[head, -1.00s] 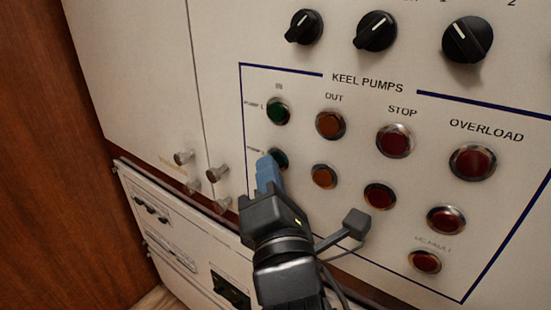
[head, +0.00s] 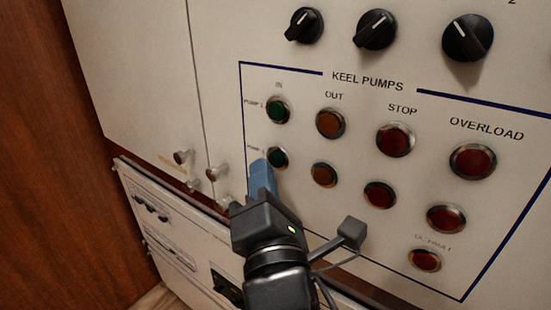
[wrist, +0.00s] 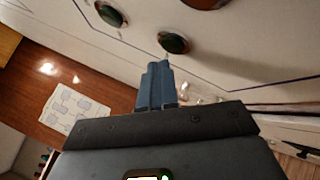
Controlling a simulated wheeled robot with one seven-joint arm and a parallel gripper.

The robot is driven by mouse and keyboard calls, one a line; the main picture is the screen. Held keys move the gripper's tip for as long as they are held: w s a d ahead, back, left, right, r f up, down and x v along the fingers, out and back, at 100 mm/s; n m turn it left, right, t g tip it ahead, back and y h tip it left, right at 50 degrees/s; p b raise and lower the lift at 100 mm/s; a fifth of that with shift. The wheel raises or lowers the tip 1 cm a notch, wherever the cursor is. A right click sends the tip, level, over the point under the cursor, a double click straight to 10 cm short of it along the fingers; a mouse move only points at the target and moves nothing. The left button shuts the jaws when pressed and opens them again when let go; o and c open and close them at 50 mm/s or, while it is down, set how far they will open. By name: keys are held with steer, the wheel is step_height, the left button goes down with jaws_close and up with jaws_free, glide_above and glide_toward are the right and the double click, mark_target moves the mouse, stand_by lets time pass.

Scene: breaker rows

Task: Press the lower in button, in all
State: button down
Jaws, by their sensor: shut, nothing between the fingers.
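The lower IN button (head: 278,157) is green with a metal ring, in the second row of the KEEL PUMPS panel (head: 352,225). It also shows in the wrist view (wrist: 174,42), just beyond the fingertips. My gripper (head: 261,167) has blue fingers, shut with nothing between them. In the head view the fingertips are just left of and below the lower IN button, and most of the button shows. The wrist view also has the fingers (wrist: 157,68) pointing toward the panel, apparently apart from the button.
The upper IN button (head: 278,110) is green, above the lower one. An orange button (head: 324,174) and a red button (head: 380,194) sit to the right. Metal knobs (head: 217,173) stick out at left. Black rotary switches (head: 376,30) are above.

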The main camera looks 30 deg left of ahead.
steer(key=shift+s, duration=0.1)
steer(key=shift+s+a+b, duration=0.2)
steer(key=shift+s+b, duration=0.25)
steer(key=shift+s, duration=2)
steer(key=s+d+f+m+h, duration=0.3)
steer(key=d+f+m, duration=0.45)
steer(key=d, duration=0.35)
steer(key=s+d+f+m+h, duration=0.25)
steer(key=d+f+m, duration=0.35)
steer(key=d+f, duration=0.45)
steer(key=s+d+m+g+h, duration=0.1)
steer(key=s+d+m+h, duration=0.6)
steer(key=s+d+m, duration=1.2)
steer(key=shift+s+d+r+h, duration=0.4)
steer(key=shift+s+d, duration=0.4)
steer(key=shift+d, duration=0.2)
